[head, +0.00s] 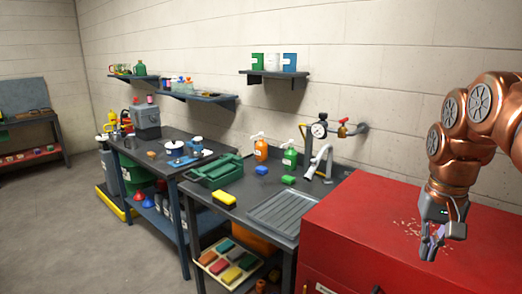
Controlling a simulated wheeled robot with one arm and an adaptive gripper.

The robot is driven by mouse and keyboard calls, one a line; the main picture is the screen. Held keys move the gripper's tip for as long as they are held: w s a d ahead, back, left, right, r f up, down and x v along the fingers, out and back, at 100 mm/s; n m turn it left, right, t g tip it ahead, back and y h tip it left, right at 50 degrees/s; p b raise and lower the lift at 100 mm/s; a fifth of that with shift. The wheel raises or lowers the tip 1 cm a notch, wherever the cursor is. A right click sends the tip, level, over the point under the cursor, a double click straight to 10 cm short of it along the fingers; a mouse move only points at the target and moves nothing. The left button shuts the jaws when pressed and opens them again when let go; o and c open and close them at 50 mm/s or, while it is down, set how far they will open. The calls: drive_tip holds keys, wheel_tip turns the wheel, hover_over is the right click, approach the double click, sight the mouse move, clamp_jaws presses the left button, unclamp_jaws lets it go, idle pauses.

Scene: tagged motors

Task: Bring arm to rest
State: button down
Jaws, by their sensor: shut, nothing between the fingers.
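My copper-coloured arm (466,135) comes in from the right edge of the head view and bends downward. My gripper (430,250) points down over the top of the red cabinet (345,222) at the right. Its fingers are shut with nothing visible between them. I cannot tell from this view whether the fingertips touch the cabinet top or hang just above it.
A dark sink counter (230,200) with a tap (319,160), bottles and sponges adjoins the cabinet's left side. A workbench (185,140) stands further left. Shelves (198,97) hang on the wall. The grey floor (80,240) is clear at the lower left.

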drive_tip(key=s+a+f+n+g, duration=0.1)
drive_tip(key=s+a+f+n, duration=0.1)
drive_tip(key=s+a+f, duration=0.5)
drive_tip(key=s+a+f+n+g, duration=0.1)
drive_tip(key=s+a+f, duration=0.6)
drive_tip(key=s, duration=0.7)
drive_tip(key=shift+s+a+f+n, duration=0.25)
drive_tip(key=shift+s+f+n, duration=0.15)
drive_tip(key=shift+f+n, duration=0.4)
drive_tip(key=shift+f, duration=0.1)
